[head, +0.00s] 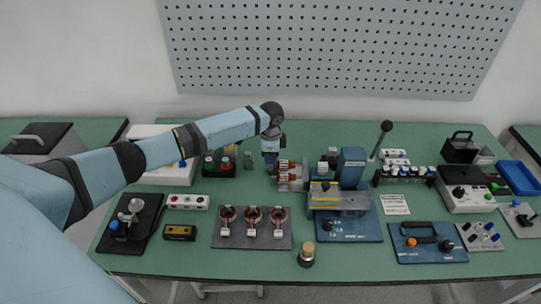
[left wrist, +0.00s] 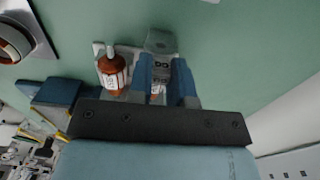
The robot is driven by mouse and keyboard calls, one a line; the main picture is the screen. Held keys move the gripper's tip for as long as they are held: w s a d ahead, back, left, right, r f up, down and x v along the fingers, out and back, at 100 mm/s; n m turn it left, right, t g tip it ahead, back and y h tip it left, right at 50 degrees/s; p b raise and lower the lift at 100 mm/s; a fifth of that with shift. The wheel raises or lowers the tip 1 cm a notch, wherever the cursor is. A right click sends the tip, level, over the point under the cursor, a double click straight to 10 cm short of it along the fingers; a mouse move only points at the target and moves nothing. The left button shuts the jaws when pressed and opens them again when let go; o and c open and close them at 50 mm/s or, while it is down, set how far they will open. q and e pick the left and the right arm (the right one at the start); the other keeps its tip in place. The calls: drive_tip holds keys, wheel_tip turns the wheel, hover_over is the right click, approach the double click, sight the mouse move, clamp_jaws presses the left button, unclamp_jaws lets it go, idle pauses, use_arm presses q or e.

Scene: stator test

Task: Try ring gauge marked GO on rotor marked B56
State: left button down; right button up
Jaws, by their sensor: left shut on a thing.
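My left gripper (head: 270,168) points down at the middle of the bench, just left of the rotors (head: 288,166). In the left wrist view its two blue fingers (left wrist: 160,72) are shut on a grey ring gauge (left wrist: 161,42) with a label that seems to read GO. A copper-coloured rotor (left wrist: 112,72) with a white label stands left of the fingers; its marking is too small to read. Another labelled rotor (left wrist: 157,92) shows partly between the fingers, mostly hidden. I cannot tell whether the gauge touches it. My right gripper is not in view.
A blue machine (head: 352,168) with a grey bed stands right of the rotors. A dark board with three copper-wound stators (head: 252,240) lies in front. A dark red block with bottles (head: 219,170) is to the left. Green bench shows behind the gripper.

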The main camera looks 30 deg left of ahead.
use_arm(q)
drive_tip(key=shift+w+d+p, duration=0.15)
drive_tip(key=shift+d+p, duration=0.1)
drive_tip(key=shift+p, duration=0.2)
idle(0.6)
drive_tip(key=shift+a, duration=0.1)
idle(1.0)
drive_tip(key=shift+a+r+p, duration=0.1)
drive_tip(key=shift+a+p, duration=0.05)
drive_tip(key=shift+p, duration=0.35)
drive_tip(key=shift+s+a, duration=0.1)
drive_tip(key=shift+s, duration=0.1)
drive_tip(key=shift+s+a+p, duration=0.2)
drive_tip(key=shift+a+p, duration=0.15)
drive_tip(key=shift+p, duration=0.3)
drive_tip(key=shift+s+a+p, duration=0.25)
drive_tip(key=shift+a+p, duration=0.05)
drive_tip(key=shift+p, duration=0.25)
